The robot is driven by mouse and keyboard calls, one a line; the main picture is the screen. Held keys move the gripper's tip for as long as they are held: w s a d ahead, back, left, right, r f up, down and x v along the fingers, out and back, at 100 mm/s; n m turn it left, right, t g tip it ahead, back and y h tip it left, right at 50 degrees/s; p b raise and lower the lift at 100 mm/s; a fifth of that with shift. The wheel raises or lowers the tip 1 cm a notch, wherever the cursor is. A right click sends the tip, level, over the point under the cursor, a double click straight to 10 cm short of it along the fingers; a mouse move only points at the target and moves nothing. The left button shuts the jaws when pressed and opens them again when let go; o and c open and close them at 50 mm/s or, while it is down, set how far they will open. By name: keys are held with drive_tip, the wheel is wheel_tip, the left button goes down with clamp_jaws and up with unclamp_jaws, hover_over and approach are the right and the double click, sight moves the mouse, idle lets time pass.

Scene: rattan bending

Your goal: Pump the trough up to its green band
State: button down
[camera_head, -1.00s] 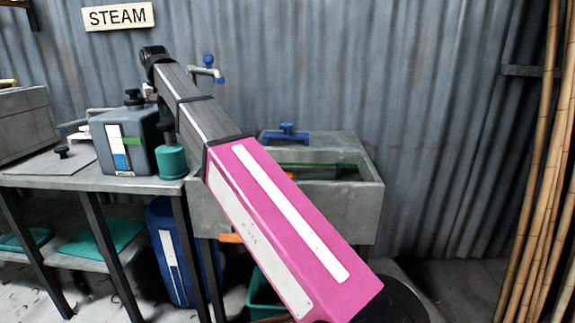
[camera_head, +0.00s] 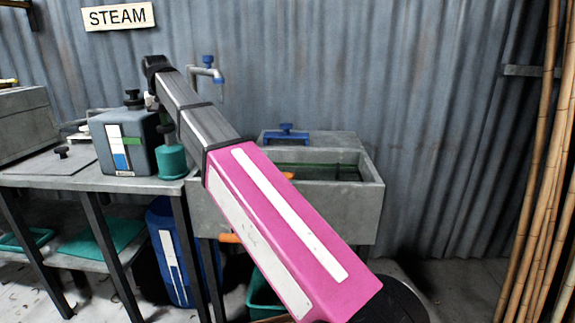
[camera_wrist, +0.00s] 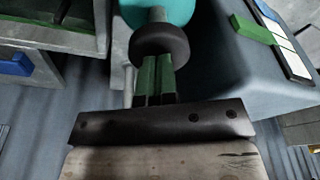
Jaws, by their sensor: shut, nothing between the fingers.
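The grey tank (camera_head: 122,158) on the bench has a white gauge strip with a blue column (camera_head: 121,161) at its lower part and a green mark (camera_head: 131,141) higher up, above the blue. A teal pump (camera_head: 172,162) with a dark round knob (camera_head: 166,132) stands right of it. The stone trough (camera_head: 335,205) is partly behind my arm; a green line shows inside it. In the wrist view, my gripper (camera_wrist: 158,65) is shut and empty, its green-padded fingertips at the pump's dark knob (camera_wrist: 160,47). I cannot tell whether they touch.
A blue-handled tap (camera_head: 207,68) is on the wall, and a blue handle (camera_head: 287,132) is behind the trough. An orange handle (camera_head: 230,238) sits below the trough. A blue bin (camera_head: 172,255) stands under the bench. Bamboo poles (camera_head: 545,190) stand at the right.

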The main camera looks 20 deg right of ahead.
sight(166, 130)
drive_tip(key=shift+f, duration=2)
drive_tip(key=shift+r, duration=3.35)
drive_tip(key=shift+f, duration=0.15)
idle(1.8)
idle(0.5)
